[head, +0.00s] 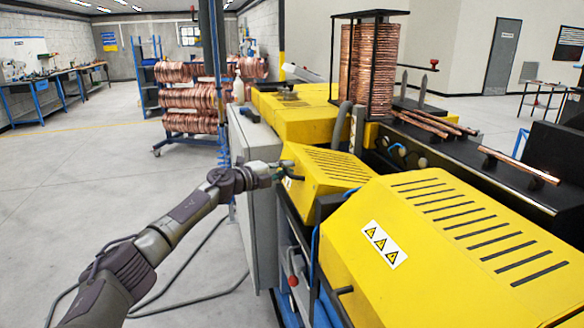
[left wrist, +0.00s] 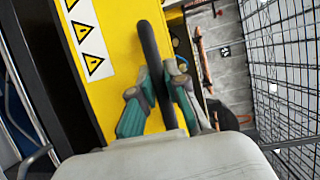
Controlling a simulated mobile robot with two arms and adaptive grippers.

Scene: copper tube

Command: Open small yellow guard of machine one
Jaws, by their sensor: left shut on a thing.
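The small yellow guard (head: 325,168) with a slotted top sits on the machine in the middle of the head view. It looks lowered, with no gap that I can make out. Its black handle (left wrist: 148,45) stands out from the yellow face in the left wrist view, beside a label with warning triangles (left wrist: 88,38). My left gripper (head: 284,170) is at the guard's left side. In the left wrist view its teal fingers (left wrist: 160,100) are closed around the handle. The fingertips are small and partly hidden in the head view. My right gripper is not in view.
A larger yellow guard (head: 450,235) stands close in front on the right. A grey cabinet (head: 253,150) is just left of the small guard. Copper tubes (head: 425,122) lie on the black bench behind. A copper coil (head: 370,70) stands farther back. The floor at left is clear.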

